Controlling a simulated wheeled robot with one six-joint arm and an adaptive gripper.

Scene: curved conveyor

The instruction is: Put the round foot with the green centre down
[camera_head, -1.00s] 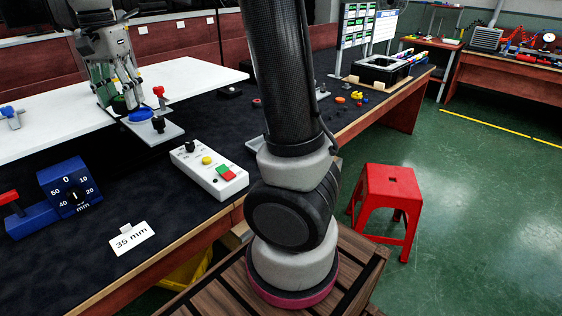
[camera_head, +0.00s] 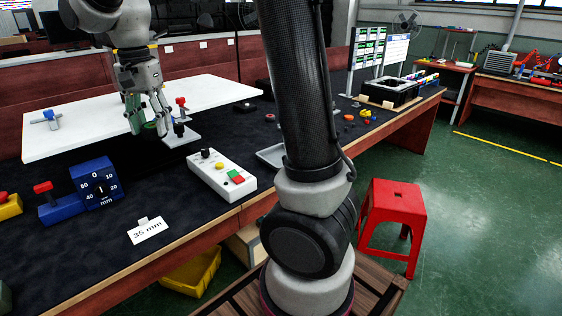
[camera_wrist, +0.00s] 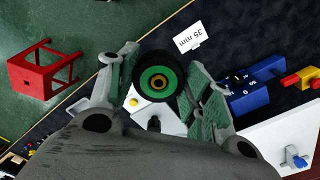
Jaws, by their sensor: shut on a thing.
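The round foot (camera_wrist: 158,77) is a black disc with a green ring around its centre. In the wrist view it sits between the fingertips of my gripper (camera_wrist: 155,86), which is shut on it. In the head view my gripper (camera_head: 149,118) is at the upper left, over the right end of the white conveyor board. The foot shows there only as a small green and dark patch (camera_head: 151,127) between the fingers. I cannot tell how far it is above the surface below.
A white control box (camera_head: 222,175) with buttons, a blue millimetre gauge (camera_head: 97,184) and a "35 mm" card (camera_head: 147,231) stand on the dark bench. A red stool (camera_head: 393,222) stands on the floor.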

